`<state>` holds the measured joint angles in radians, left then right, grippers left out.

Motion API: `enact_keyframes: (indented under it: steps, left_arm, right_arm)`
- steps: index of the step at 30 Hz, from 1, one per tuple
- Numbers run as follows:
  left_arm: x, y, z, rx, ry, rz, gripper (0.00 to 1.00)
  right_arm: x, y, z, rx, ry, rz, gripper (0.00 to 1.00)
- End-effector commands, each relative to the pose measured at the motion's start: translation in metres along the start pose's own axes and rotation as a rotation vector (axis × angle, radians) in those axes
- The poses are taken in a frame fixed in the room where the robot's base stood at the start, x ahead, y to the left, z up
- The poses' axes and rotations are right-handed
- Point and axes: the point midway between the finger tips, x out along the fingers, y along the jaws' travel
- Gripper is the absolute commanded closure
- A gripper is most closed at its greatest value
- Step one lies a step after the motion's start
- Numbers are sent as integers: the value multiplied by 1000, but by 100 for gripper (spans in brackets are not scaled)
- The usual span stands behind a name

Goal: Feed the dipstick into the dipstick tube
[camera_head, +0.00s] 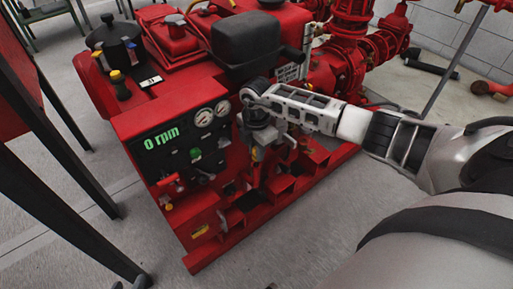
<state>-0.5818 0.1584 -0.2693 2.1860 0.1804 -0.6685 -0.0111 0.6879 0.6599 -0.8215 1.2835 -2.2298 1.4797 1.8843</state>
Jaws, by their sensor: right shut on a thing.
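My right gripper (259,138) reaches in from the right and points down beside the right edge of the engine's gauge panel. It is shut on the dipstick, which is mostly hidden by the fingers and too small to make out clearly. The dipstick tube cannot be picked out among the dark and red parts low on the engine's side, just below and around the gripper. I cannot tell whether the dipstick touches the tube. My left gripper does not show clearly in this view.
The red pumpset (180,122) fills the middle, with a "0 rpm" panel (163,141), two gauges (213,113) and a black air filter (247,38) above the gripper. Red pipework (350,60) stands behind. Dark frame legs stand at left. The front floor is clear.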

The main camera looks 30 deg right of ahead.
Motion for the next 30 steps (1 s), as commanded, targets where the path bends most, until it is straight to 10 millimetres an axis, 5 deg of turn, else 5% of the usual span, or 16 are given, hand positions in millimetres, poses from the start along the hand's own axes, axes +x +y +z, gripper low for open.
enact_keyframes:
  steps: [23, 24, 27, 30]
  left_arm:
    - [15, 2, 9, -3, 2, 20, 64]
    - [15, 2, 8, -2, 4, 21, 64]
    - [14, 2, 6, 1, 6, 21, 64]
    - [14, 2, 6, 3, 6, 22, 64]
  right_arm:
    - [28, 0, 0, -1, 0, -1, 91]
    - [28, 0, 0, -1, 0, -1, 75]
    - [27, 0, 0, -1, 0, -1, 53]
    - [27, 0, 0, 0, 0, -1, 53]
